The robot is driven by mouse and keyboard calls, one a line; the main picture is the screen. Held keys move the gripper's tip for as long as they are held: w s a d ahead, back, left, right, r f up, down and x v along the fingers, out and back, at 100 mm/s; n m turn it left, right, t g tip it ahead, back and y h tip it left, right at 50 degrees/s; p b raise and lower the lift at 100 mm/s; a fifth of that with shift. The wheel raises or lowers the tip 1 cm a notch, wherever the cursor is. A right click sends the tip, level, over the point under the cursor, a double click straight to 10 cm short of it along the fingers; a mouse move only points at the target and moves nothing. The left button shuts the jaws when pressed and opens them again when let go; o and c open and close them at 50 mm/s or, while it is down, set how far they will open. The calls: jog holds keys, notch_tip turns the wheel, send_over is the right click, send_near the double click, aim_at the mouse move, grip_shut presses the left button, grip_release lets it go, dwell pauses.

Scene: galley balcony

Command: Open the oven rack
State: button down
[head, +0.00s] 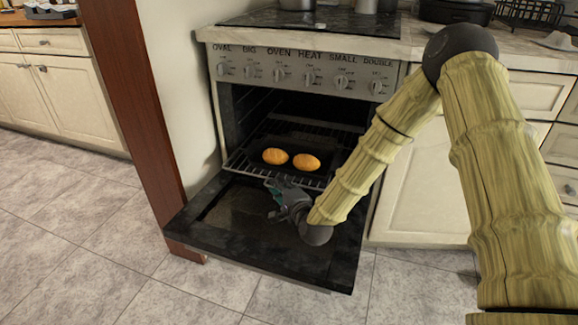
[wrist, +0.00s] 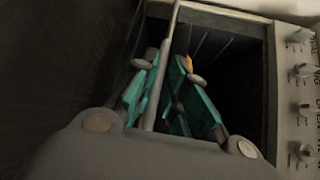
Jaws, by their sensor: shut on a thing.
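The oven (head: 300,75) stands with its door (head: 245,222) folded down flat in front. The wire oven rack (head: 240,163) sticks out of the oven opening, over the inner part of the door. Two orange-yellow items (head: 290,158) lie on a dark tray on the rack. My gripper (head: 276,192) is at the rack's front edge, low over the open door. In the wrist view my gripper (wrist: 168,85) has its teal fingers shut on the rack's front bar (wrist: 158,75), which runs between them. The rack's far end inside the oven is dark.
Pots (head: 300,5) stand on the cooktop above the oven. A wooden post (head: 138,90) and wall stand close on the left. Cabinets (head: 425,190) adjoin on the right. The tiled floor (head: 60,240) in front and to the left is clear.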

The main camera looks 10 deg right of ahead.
jog(key=s+a, duration=0.1)
jog(key=s, duration=0.1)
jog(key=s+a+p, duration=0.1)
jog(key=s+a, duration=0.1)
jog(key=s, duration=0.1)
jog(key=s+a+f+p, duration=0.1)
jog(key=s, duration=0.2)
jog(key=shift+s+a, duration=0.15)
jog(key=shift+s, duration=0.05)
jog(key=c, duration=1.6)
grip_release()
jog(key=shift+w+r, duration=0.1)
jog(key=shift+r, duration=0.05)
jog(key=shift+r, duration=0.1)
jog(key=v, duration=1.2)
